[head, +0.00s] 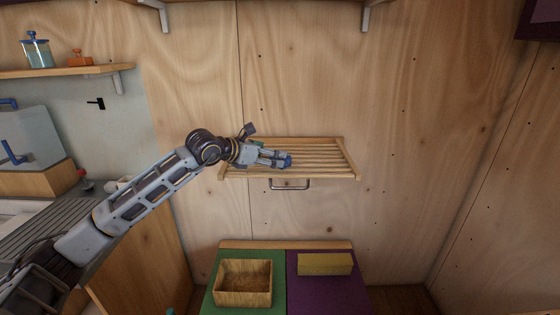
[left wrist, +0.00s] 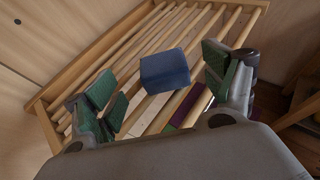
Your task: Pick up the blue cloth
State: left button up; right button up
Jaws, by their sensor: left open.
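The blue cloth (left wrist: 165,69) shows in the left wrist view as a small folded block lying on the slatted wooden rack (left wrist: 52,97). My left gripper (left wrist: 161,88) is open, with its green-padded fingers on either side of the cloth and apart from it. In the head view my left gripper (head: 283,159) reaches over the wall-mounted rack (head: 335,160). A small bit of the blue cloth (head: 288,158) shows at the fingertips there, mostly hidden by the gripper. My right gripper is not in view.
A metal bar handle (head: 290,185) hangs below the rack front. Below stand a wooden box (head: 244,283) on a green surface and a yellowish block (head: 325,264) on a purple one. A shelf (head: 60,71) with a jar (head: 36,50) is at upper left.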

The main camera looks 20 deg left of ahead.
pick_arm(q)
jog(key=shift+w, duration=0.1)
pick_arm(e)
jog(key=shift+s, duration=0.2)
pick_arm(q)
jog(key=shift+w+d+f, duration=0.15)
jog(key=shift+w+d, duration=0.2)
jog(key=shift+w, duration=0.05)
jog(key=shift+p+x, duration=0.4)
jog(key=shift+x, duration=0.8)
jog(key=shift+w+d+f, duration=0.2)
jog(key=shift+w+d, duration=0.1)
jog(key=shift+w, duration=0.2)
jog(key=shift+w+f, duration=0.1)
jog(key=shift+w, duration=0.05)
jog(key=c, duration=1.1)
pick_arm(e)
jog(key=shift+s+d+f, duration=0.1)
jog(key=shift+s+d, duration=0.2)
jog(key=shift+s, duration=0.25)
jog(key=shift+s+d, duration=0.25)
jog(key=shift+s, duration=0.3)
